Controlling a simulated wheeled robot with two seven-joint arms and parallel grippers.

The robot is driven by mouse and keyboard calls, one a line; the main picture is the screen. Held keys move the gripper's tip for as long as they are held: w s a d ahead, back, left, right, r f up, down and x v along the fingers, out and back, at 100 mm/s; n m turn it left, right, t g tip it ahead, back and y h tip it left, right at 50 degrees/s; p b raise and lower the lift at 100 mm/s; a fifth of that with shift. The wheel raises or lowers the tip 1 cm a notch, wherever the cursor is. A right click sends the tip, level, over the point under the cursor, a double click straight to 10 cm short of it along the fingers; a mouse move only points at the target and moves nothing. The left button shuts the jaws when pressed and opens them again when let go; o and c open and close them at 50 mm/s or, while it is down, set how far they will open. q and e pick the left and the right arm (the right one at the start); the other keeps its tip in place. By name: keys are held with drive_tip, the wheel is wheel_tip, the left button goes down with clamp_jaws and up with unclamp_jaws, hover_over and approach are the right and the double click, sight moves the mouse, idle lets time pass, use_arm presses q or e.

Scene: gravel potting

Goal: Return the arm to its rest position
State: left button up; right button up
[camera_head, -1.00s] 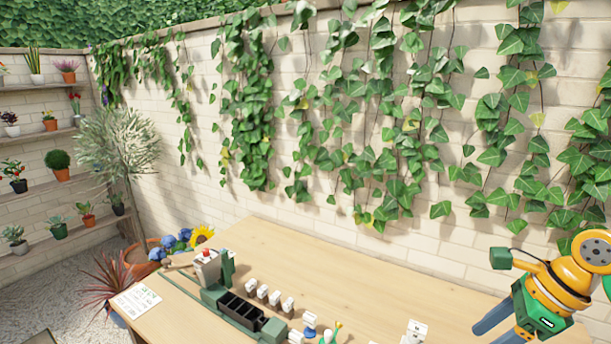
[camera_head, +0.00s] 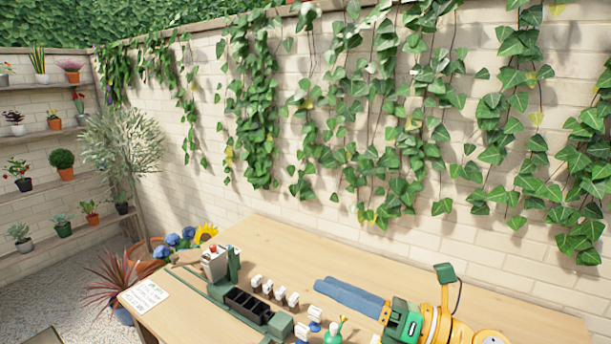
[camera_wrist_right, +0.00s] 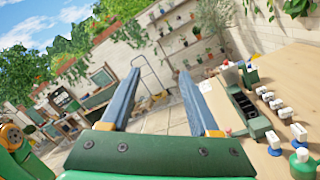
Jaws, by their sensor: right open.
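My right gripper (camera_head: 345,297) reaches in from the lower right of the head view, its blue fingers pointing left above the wooden table (camera_head: 460,298). In the right wrist view its two blue fingers (camera_wrist_right: 158,100) stand wide apart with nothing between them, so it is open and empty. The orange and green wrist shows behind the fingers in the head view. My left gripper is in neither view.
A black compartment tray (camera_head: 247,304) stands on the table, with several small white-topped items (camera_head: 280,295) beside it. A green bottle (camera_head: 333,334) is at the front edge of the picture. A paper sheet (camera_head: 144,296) lies at the left. The table's back right is clear.

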drive_tip(key=w+d+f+m+t+h, duration=0.15)
drive_tip(key=d+m+t+h, duration=0.35)
drive_tip(key=m, duration=0.6)
drive_tip(key=w+d+f+m+t+h, duration=0.15)
drive_tip(key=m+t+h, duration=0.4)
drive_tip(key=m, duration=0.55)
drive_tip(key=s+d+f+m+g+h, duration=0.2)
drive_tip(key=d+f+m+h, duration=0.2)
drive_tip(key=f+m, duration=0.25)
drive_tip(key=s+d+f+m+g+h, duration=0.25)
drive_tip(key=f+m+h, duration=0.2)
drive_tip(key=f, duration=0.25)
drive_tip(key=s+f+m+g+y, duration=0.1)
drive_tip(key=s+f+m+g, duration=0.2)
drive_tip(key=s+f+g, duration=0.5)
drive_tip(key=s+f+m+g+y, duration=0.1)
drive_tip(key=s+f+m+g, duration=0.4)
drive_tip(key=s, duration=0.6)
drive_tip(key=s+f+n+b, duration=0.3)
drive_tip(key=f+b, duration=0.8)
drive_tip(key=f, duration=2)
drive_tip(key=s+d+f+m+b, duration=0.1)
drive_tip(key=s+f+b, duration=0.6)
drive_tip(key=s+f, duration=0.5)
wheel_tip(320, 180, down, 3)
drive_tip(key=shift+s+f+g, duration=0.1)
drive_tip(key=shift+s+g, duration=0.1)
drive_tip(key=shift+g, duration=0.2)
